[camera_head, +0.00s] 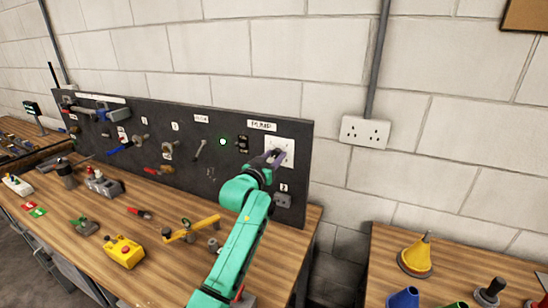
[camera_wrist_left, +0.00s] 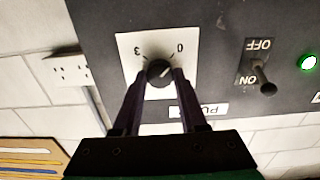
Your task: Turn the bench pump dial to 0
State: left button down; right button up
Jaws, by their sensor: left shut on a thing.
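The pump dial is a round black knob (camera_wrist_left: 160,74) on a white plate (camera_wrist_left: 128,45) marked 3 and 0, shown upside down in the left wrist view. A light line on the knob points up and right, towards the 0. My left gripper (camera_wrist_left: 158,78) has its fingers on both sides of the knob and is shut on it. In the head view my left gripper (camera_head: 275,157) covers most of the dial, in front of the white plate (camera_head: 288,146) under the PUMP label (camera_head: 262,126). My right gripper is in neither view.
A toggle switch (camera_wrist_left: 266,88) marked ON and OFF and a lit green lamp (camera_wrist_left: 308,62) sit beside the plate. The dark panel (camera_head: 230,180) holds several tools. A yellow box (camera_head: 124,252) and other items lie on the bench. A wall socket (camera_head: 364,131) is to the right.

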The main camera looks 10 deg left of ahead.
pick_arm(q)
jog(key=shift+f, duration=0.4)
jog(key=c, duration=0.7)
grip_release()
jog(key=shift+o, duration=1.3)
jog(key=shift+r, duration=0.25)
jog(key=shift+s, duration=0.15)
